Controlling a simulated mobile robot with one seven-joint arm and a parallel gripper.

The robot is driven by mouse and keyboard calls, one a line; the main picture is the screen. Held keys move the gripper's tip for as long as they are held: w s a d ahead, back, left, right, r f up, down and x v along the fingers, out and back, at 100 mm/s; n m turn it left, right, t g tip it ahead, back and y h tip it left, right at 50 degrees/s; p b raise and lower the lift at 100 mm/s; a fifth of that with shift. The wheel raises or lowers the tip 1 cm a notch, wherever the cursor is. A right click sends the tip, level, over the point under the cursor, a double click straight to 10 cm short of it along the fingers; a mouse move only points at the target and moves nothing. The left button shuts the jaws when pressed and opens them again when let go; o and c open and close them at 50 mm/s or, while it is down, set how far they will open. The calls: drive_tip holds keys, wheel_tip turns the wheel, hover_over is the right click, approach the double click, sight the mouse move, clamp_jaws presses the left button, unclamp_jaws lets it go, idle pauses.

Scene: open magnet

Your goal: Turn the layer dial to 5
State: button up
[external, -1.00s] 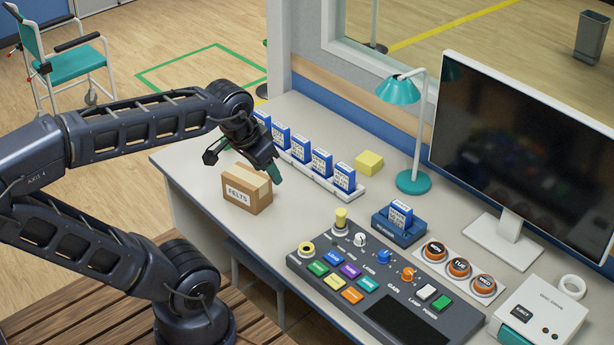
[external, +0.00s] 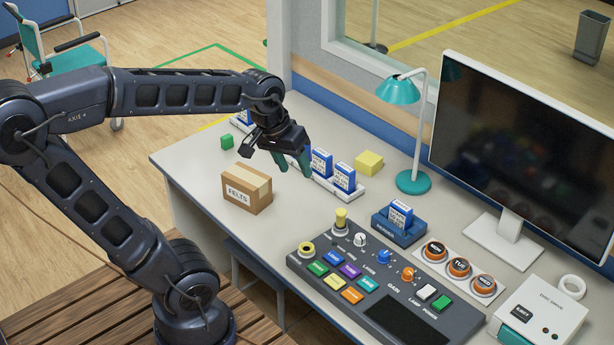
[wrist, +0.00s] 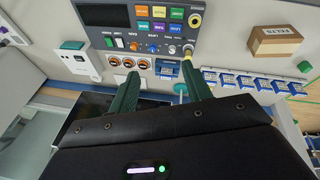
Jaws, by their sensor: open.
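The dark grey console (external: 318,281) lies on the desk in the external view. A blue dial (external: 383,256) stands on it between a white dial (external: 360,240) and an orange dial (external: 407,273). The label beside the blue dial appears to read LAYER; its setting is too small to read. The blue dial also shows in the wrist view (wrist: 153,48), beyond my fingertips. My gripper (external: 295,168) is open and empty, above the desk behind the felts box and apart from the console.
The felts box (external: 240,192) stands left of the console. Blue cartridges (external: 343,177) stand in a white rack. A card reader (external: 398,233), teal lamp (external: 413,182) and monitor (external: 510,160) stand behind the console. Bare desk lies between box and console.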

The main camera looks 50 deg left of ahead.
drive_tip(key=w+d+f+n+g, duration=0.2)
drive_tip(key=w+d+f+n, duration=0.2)
drive_tip(key=w+f+n, duration=0.65)
drive_tip(key=n+g+y, duration=0.1)
drive_tip(key=n+y, duration=0.1)
drive_tip(key=n, duration=0.3)
hover_over(384, 254)
wheel_tip(384, 254, down, 16)
drive_tip(key=shift+m, duration=0.25)
wheel_tip(384, 254, down, 10)
drive_tip(key=shift+f, duration=0.2)
drive_tip(key=c, duration=1)
